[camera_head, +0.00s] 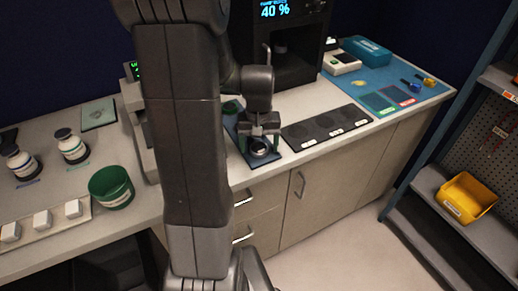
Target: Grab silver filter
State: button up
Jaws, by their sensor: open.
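A round silver filter (259,148) with a dark centre sits on a small dark pad (259,161) near the counter's front edge. The fingers appear over or around the filter's far side. I cannot tell whether they touch it. The gripper body hides part of the area behind the filter.
A black strip with round recesses (327,127) lies right of the filter. A black machine (283,55) with a lit display stands behind. A green bowl (111,187), bottles (70,146) and white blocks (42,219) are at left. A yellow bin (466,197) sits on the right shelf.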

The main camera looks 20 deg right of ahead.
jog(key=c, duration=1.1)
